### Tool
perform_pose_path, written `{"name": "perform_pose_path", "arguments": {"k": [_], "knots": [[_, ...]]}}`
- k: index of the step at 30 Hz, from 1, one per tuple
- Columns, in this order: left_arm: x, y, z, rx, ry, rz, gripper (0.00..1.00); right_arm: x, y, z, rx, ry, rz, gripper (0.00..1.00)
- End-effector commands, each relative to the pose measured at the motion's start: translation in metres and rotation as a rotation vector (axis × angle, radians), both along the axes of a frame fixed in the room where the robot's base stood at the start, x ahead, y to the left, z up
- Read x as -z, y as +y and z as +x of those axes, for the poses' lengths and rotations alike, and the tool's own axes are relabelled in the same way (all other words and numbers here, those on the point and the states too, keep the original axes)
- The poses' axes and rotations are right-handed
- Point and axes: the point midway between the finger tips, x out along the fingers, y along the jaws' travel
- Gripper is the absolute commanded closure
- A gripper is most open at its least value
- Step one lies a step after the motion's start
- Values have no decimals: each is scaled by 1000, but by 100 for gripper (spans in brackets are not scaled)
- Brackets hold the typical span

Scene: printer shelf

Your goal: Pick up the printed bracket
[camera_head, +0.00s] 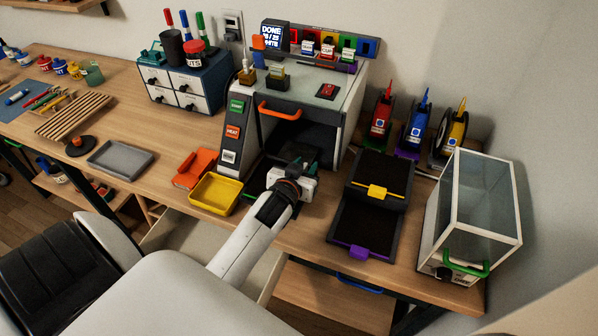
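The printer (345,120) stands at the back of the bench with its front open and an orange handle (280,108) above the opening. My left gripper (301,165) reaches into the lower front of the dark opening. Its fingers are small and dark against the chamber, so I cannot tell whether they are open or shut. A dark teal patch shows near the fingertips, but I cannot tell whether it is the printed bracket or part of the gripper. No bracket is clearly visible. My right gripper is not in view.
A yellow tray (216,209) and an orange tray (195,168) sit left of my arm. Black stacked trays (364,226) and a clear case (474,215) stand to the right. A grey tray (120,159) lies farther left. Spools line the back wall.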

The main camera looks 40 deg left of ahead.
Motion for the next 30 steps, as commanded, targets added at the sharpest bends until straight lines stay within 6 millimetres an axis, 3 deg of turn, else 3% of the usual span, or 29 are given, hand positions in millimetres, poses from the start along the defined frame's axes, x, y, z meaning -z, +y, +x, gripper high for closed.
{"name": "perform_pose_path", "arguments": {"k": [5,11,24,30], "knots": [[1,0,0,0,0,0,66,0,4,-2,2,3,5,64],[1,0,0,0,1,1,99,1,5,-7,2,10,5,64],[0,0,-1,0,2,0,100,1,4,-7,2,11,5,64],[-28,0,0,1,-4,1,100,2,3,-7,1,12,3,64]]}}
